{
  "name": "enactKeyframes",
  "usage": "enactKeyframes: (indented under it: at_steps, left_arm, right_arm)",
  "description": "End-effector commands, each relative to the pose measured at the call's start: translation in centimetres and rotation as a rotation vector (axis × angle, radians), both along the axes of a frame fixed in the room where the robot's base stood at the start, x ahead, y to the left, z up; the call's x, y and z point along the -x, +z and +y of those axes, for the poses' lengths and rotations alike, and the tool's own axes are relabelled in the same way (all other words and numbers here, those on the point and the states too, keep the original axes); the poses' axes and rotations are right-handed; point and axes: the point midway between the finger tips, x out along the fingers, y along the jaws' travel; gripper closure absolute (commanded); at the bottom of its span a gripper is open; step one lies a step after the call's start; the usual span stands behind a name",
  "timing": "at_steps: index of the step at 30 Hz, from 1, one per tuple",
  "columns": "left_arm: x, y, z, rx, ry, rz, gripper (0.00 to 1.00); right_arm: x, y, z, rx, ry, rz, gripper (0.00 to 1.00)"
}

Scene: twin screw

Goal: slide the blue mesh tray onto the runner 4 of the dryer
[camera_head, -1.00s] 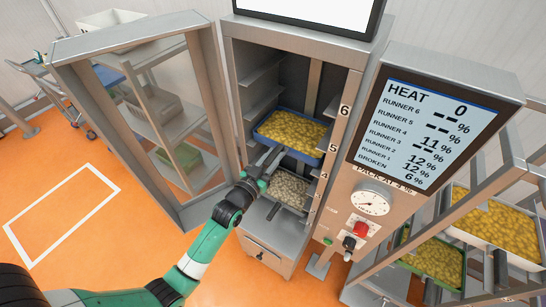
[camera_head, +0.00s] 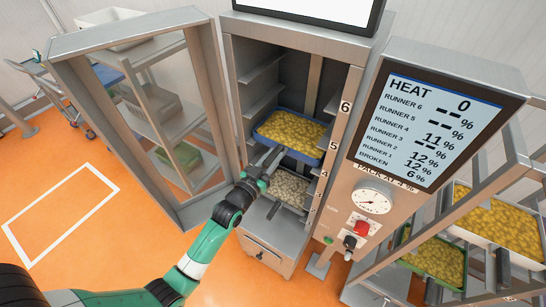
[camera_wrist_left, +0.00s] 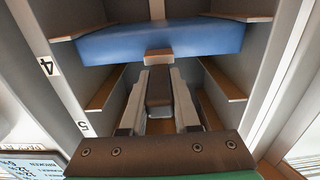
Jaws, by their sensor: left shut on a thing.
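The blue mesh tray (camera_head: 303,158), heaped with yellow pieces, is inside the open dryer (camera_head: 346,65), about level with the labels 5 and 4. My left gripper (camera_head: 272,158) reaches in from the front and meets the tray's front edge. The tray spans between the side runners there. Its far end is hidden, and I cannot tell how deep it sits. My right gripper is out of view.
A tray of pale pieces (camera_head: 288,188) sits lower in the dryer. The glazed door (camera_head: 160,110) stands open at left. The display panel (camera_head: 437,127) shows 11% for runner 4. A rack with a white tray (camera_head: 500,220) and a green tray (camera_head: 435,262) stands at right.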

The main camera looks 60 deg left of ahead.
Motion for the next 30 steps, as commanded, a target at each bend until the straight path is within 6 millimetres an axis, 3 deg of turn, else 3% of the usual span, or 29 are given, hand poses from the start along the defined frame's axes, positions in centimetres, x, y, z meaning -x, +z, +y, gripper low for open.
enactKeyframes:
  at_steps: [2,3,9,20,30]
  left_arm:
    - [0.0,0.3,0.0,-0.003,0.0,-0.007,1.0]
    - [0.0,0.3,0.0,-0.003,0.0,-0.007,0.67]
    - [0.0,0.2,0.0,-0.002,0.0,-0.004,0.35]
    - [0.7,-0.1,-0.3,0.002,0.0,0.005,0.35]
    - [7.3,0.0,-3.5,0.001,0.0,0.002,0.35]
  right_arm:
    - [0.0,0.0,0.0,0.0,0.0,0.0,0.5]
    - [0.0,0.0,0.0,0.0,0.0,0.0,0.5]
    - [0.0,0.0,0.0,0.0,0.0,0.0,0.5]
    - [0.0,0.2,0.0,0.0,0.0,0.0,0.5]
    - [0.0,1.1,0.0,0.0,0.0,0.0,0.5]
